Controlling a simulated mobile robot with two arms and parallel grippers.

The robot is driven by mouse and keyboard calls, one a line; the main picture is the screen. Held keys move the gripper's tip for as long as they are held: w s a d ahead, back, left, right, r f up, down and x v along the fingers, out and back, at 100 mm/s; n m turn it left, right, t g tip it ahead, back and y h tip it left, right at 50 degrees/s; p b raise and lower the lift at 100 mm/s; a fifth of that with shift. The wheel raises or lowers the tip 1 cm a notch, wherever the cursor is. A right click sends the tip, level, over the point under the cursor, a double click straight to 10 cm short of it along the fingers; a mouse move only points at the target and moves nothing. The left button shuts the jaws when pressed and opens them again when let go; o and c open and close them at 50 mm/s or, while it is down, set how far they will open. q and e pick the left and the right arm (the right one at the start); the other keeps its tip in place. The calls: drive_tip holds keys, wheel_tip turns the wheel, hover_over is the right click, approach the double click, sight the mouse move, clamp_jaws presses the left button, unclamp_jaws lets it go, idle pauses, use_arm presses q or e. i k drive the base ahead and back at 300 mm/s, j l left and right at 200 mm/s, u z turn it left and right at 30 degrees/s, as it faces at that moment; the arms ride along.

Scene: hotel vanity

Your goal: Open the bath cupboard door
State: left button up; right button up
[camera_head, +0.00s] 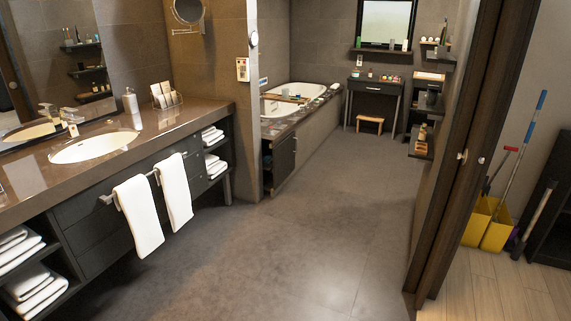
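The bath cupboard is built into the near end of the bath surround, past the partition wall. Its dark door (285,160) faces the open floor and looks closed, though it is small and far off. A narrow dark opening (267,168) shows at its left, beside the wall. I cannot make out the door's handle clearly. Neither of my grippers is in view.
A vanity counter (185,120) with a sink and hanging white towels (138,215) runs along the left. A dark sliding door edge (455,165) stands at the right, with yellow buckets (487,222) beyond. The grey floor (310,245) between is clear.

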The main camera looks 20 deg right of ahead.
sight(284, 153)
drive_tip(key=i+l+z, duration=0.35)
drive_tip(key=i+l, duration=0.25)
drive_tip(key=i+l+z, duration=0.1)
drive_tip(key=i+l, duration=0.15)
drive_tip(key=i, duration=0.2)
drive_tip(key=i+l+z, duration=0.1)
drive_tip(key=i+l, duration=0.15)
drive_tip(key=i, duration=0.2)
drive_tip(key=i+l+z, duration=0.15)
drive_tip(key=i, duration=0.3)
drive_tip(key=i+l+z, duration=0.1)
drive_tip(key=i, duration=0.35)
drive_tip(key=i+z, duration=0.15)
drive_tip(key=i, duration=0.55)
drive_tip(key=i+z, duration=0.15)
drive_tip(key=i, duration=0.5)
drive_tip(key=i+j+z, duration=0.15)
drive_tip(key=i, duration=0.55)
drive_tip(key=i+l+u, duration=0.3)
drive_tip(key=i+u, duration=0.2)
drive_tip(key=i, duration=0.2)
drive_tip(key=i+l+u, duration=0.45)
drive_tip(key=i+l, duration=0.2)
